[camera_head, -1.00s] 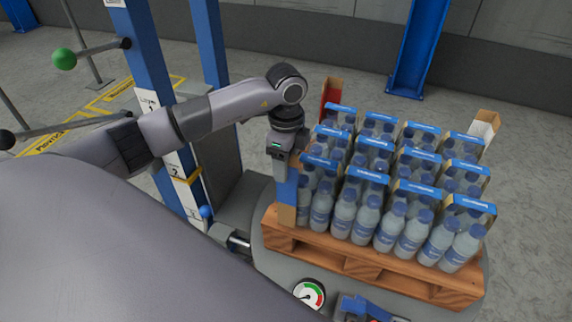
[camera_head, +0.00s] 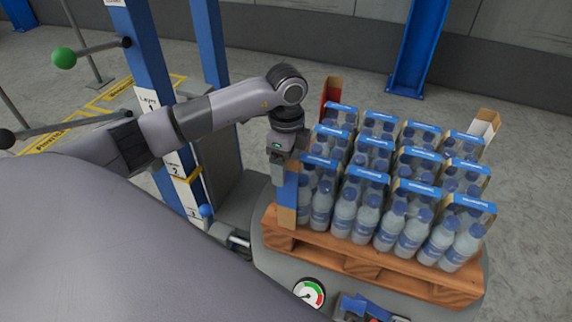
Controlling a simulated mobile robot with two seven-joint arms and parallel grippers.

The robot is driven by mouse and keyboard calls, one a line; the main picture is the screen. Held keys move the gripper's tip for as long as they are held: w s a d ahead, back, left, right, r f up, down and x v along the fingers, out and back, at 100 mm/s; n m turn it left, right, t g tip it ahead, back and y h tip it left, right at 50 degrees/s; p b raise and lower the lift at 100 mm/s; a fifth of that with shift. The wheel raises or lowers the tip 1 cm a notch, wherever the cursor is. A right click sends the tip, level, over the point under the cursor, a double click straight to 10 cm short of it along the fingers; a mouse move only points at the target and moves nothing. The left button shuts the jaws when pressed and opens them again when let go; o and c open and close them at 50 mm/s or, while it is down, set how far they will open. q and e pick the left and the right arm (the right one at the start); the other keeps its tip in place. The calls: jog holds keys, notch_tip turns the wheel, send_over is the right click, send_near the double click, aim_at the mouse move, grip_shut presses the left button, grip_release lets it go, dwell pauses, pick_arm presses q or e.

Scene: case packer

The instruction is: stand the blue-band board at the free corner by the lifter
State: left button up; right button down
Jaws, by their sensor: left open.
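The blue-band board (camera_head: 288,198), brown cardboard with a wide blue band, stands upright at the near-left corner of the wooden pallet (camera_head: 350,262), beside the bottle packs (camera_head: 366,176). My left gripper (camera_head: 287,163) is open at the board's top end, with the fingers around or against it; the exact contact is hidden. The lifter (camera_head: 147,60), a blue column with a layer scale, stands to the left of this corner. My right gripper is not in view.
A red-band board (camera_head: 331,89) stands at the pallet's far-left corner and another board (camera_head: 487,124) at the far-right corner. A pressure gauge (camera_head: 309,293) and a blue device (camera_head: 360,306) are in front. A green-knobbed lever (camera_head: 64,58) is at left.

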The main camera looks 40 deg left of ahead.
pick_arm(q)
notch_tip(320, 180, up, 10)
jog(key=s+d+f+m+g+h, duration=0.1)
jog(key=s+d+f+m+h, duration=0.25)
jog(key=d, duration=0.55)
jog(key=s+d+f+m+g+h, duration=0.1)
jog(key=s+d+m+h, duration=0.25)
jog(key=d+h, duration=0.4)
jog(key=s+d+r+t+h, duration=0.35)
jog(key=d+r+h, duration=0.35)
jog(key=d+h, duration=0.25)
jog(key=w+a+f+n+t+y, duration=0.4)
jog(key=a+f+n+t+y, duration=0.8)
jog(key=n+t, duration=0.5)
jog(key=s+a+f+n+g+y, duration=0.1)
jog(key=s+a+f+g+y, duration=0.1)
jog(key=s+f, duration=0.4)
jog(key=s+a+f+n+g+y, duration=0.2)
jog(key=s+f+g+y, duration=0.2)
jog(key=f, duration=0.7)
jog(key=shift+s+a+f+g, duration=0.2)
jog(key=shift+s+a+g, duration=0.05)
jog(key=shift+s+g, duration=0.75)
